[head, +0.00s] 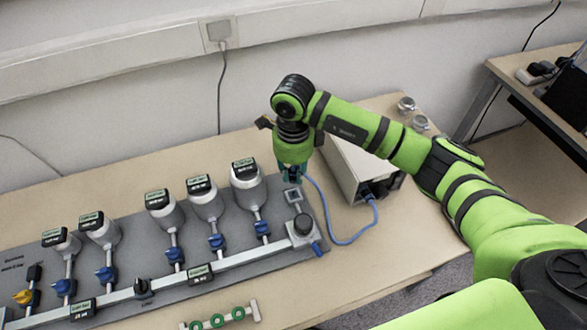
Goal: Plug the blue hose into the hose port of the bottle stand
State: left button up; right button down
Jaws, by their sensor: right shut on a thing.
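My right gripper (291,174) points down above the right end of the bottle stand, shut on the blue hose (326,212) near its free end. The hose loops from the gripper down over the table and back up to a light box. The bottle stand (130,235) is a grey board with several upside-down grey bottles and blue valves along a pale rail. I cannot tell which is the hose port. The hose tip is hidden by the fingers.
The light box (352,165) stands right of the gripper, partly behind my right arm. Two small metal round parts (406,104) are at the back right. A rack with green rings (217,320) lies at the front. The table right of the stand is mostly clear.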

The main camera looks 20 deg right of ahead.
aim_at(294, 196)
notch_tip(294, 196, down, 2)
jog(key=shift+f+b, duration=0.1)
jog(key=shift+b, duration=0.55)
jog(key=shift+f+b, duration=0.6)
jog(key=shift+f, duration=0.55)
jog(key=shift+f, duration=0.15)
jog(key=shift+f+b, duration=0.25)
jog(key=shift+b, duration=0.25)
jog(key=shift+s+f+b, duration=0.1)
jog(key=shift+f+b, duration=0.65)
jog(key=shift+b, duration=0.55)
dwell(2.0)
jog(key=m+p, duration=0.1)
jog(key=m, duration=0.3)
dwell(0.4)
